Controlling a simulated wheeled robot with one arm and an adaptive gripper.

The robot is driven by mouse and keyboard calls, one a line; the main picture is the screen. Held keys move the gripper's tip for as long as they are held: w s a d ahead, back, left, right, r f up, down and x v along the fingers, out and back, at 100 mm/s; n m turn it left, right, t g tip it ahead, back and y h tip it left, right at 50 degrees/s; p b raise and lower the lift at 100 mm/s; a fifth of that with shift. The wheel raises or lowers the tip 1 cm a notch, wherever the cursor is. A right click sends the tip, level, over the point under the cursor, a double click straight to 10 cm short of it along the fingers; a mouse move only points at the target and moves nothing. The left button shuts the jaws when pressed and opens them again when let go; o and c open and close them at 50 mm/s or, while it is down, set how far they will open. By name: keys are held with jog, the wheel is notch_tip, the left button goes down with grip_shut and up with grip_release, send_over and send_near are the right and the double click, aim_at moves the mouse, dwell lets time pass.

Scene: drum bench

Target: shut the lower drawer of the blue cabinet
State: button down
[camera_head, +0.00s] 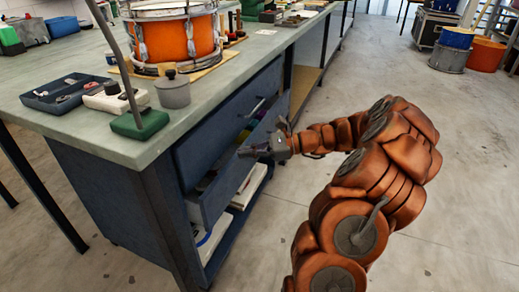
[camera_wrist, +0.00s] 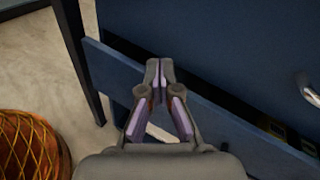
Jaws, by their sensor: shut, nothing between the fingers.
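The blue cabinet (camera_head: 125,200) stands under the bench top in the head view. Its lower drawer (camera_head: 228,188) is open, pulled out below the upper drawer front, with a gap showing items inside. In the wrist view the lower drawer front (camera_wrist: 105,72) runs slantwise from upper left to lower right. My gripper (camera_head: 243,153) is shut and empty, close to the lower drawer front near its top edge. In the wrist view my gripper (camera_wrist: 158,68) hides part of that front. I cannot tell whether the fingertips touch it.
The upper drawer has a metal handle (camera_wrist: 310,90). An open shelf (camera_head: 210,240) with white items lies below the lower drawer. An orange drum (camera_head: 168,40) and small tools stand on the bench top (camera_head: 60,125).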

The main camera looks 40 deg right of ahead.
aim_at(252, 140)
jog(key=s+d+f+m+t+h+b, duration=0.1)
jog(key=d+f+m+t+h, duration=0.2)
jog(key=d, duration=0.6)
jog(key=s+d+f+m+t+h+b, duration=0.1)
jog(key=s+d+f+m+t, duration=0.25)
jog(key=d, duration=0.65)
jog(key=shift+m, duration=0.75)
jog(key=b+x, duration=0.1)
jog(key=x, duration=0.3)
jog(key=b+x, duration=0.2)
jog(key=x, duration=0.3)
jog(key=b+x, duration=0.2)
jog(key=x, duration=0.3)
jog(key=shift+w+d+f, duration=0.15)
jog(key=shift+w+f, duration=0.05)
jog(key=shift+f, duration=0.2)
jog(key=shift+b+x, duration=0.55)
jog(key=shift+x, duration=0.2)
jog(key=shift+r, duration=0.2)
